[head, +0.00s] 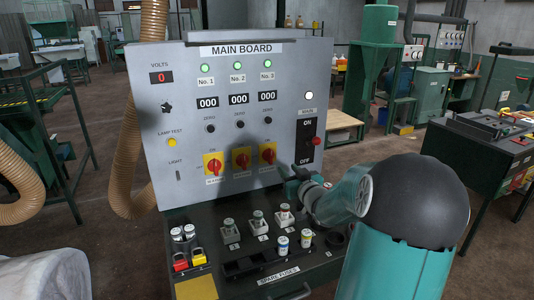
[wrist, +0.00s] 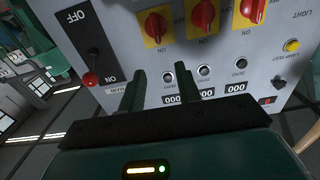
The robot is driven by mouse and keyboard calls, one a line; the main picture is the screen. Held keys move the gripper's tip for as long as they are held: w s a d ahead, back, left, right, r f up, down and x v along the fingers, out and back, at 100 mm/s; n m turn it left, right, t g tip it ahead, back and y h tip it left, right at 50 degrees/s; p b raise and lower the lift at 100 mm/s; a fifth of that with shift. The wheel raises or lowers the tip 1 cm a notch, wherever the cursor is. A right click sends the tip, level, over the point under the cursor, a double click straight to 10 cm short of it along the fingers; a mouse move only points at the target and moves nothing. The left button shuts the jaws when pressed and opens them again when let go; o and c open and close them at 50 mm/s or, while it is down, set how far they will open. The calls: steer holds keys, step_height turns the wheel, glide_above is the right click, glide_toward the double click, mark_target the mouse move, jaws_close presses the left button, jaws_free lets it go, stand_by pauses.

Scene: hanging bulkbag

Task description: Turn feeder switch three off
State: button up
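The MAIN BOARD panel (head: 180,110) carries three red rotary switches on yellow plates. Feeder switch three (head: 267,153) is the rightmost, under the No. 3 column. Its handle looks roughly upright, and the green No. 3 lamp (head: 266,63) is lit. In the wrist view, which is upside down, switch three (wrist: 156,27) is the leftmost. My gripper (head: 293,181) is low and right of switch three in the head view. In the wrist view my gripper (wrist: 160,80) shows two dark green fingers spread apart with nothing between them. The fingertips appear apart from the switch.
Switch two (head: 241,160) and switch one (head: 215,165) sit close to the left. The main lever with its red knob (head: 317,142) is right of switch three. A desk with fuse holders (head: 258,222) and padlocks (head: 199,256) juts out below the panel.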

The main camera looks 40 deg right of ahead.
mark_target(271, 152)
steer(key=x, duration=1.3)
steer(key=shift+d+f, duration=0.1)
steer(key=shift+d, duration=0.05)
steer(key=shift+c, duration=0.2)
jaws_close()
